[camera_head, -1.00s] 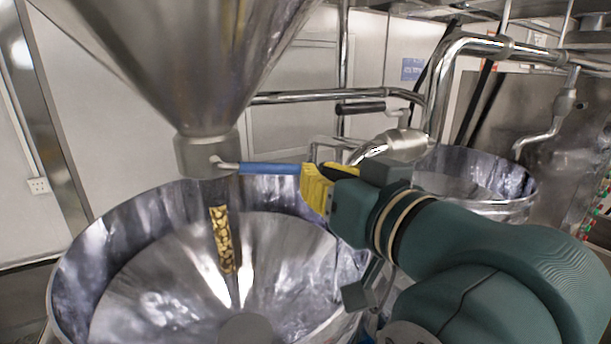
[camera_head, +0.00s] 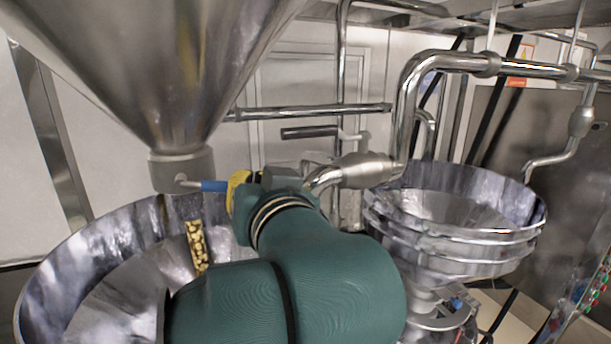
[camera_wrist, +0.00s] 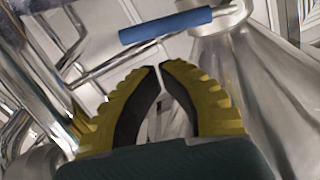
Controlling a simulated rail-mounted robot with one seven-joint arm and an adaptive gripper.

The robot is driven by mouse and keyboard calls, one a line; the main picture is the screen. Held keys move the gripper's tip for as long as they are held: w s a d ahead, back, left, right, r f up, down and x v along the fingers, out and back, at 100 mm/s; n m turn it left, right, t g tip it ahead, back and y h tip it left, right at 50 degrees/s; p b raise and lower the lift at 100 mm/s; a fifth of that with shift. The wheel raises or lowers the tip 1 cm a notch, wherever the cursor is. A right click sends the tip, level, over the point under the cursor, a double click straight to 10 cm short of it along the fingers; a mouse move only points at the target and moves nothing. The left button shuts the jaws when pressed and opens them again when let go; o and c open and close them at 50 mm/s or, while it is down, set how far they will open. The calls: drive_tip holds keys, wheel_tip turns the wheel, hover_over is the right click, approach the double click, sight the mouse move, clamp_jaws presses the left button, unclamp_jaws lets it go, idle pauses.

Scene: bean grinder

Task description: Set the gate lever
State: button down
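The gate lever (camera_head: 213,186) is a short rod with a blue grip, sticking out sideways from the grey collar (camera_head: 182,168) under the large steel hopper. In the head view my gripper (camera_head: 238,188), with yellow fingers, overlaps the lever's right end. In the wrist view the blue grip (camera_wrist: 165,26) lies crosswise beyond the fingertips, with a visible gap and not between them. There my gripper (camera_wrist: 160,70) has its two fingertips almost together, with only a narrow slit and nothing held. The grip's right end is hidden in the head view.
A clear tube with beans (camera_head: 197,247) hangs below the collar, over a wide steel bowl (camera_head: 62,270). A second steel bowl (camera_head: 455,240) and thick pipes (camera_head: 408,100) stand at the right. A black-handled lever (camera_head: 309,132) is behind my gripper.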

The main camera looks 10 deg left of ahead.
sight(225, 184)
drive_tip(key=p+x, duration=0.1)
drive_tip(key=x, duration=0.4)
drive_tip(key=shift+w+p, duration=0.1)
drive_tip(key=shift+p, duration=0.2)
drive_tip(key=shift+d+f+b, duration=0.1)
drive_tip(key=shift+f+b, duration=0.25)
drive_tip(key=shift+f, duration=0.35)
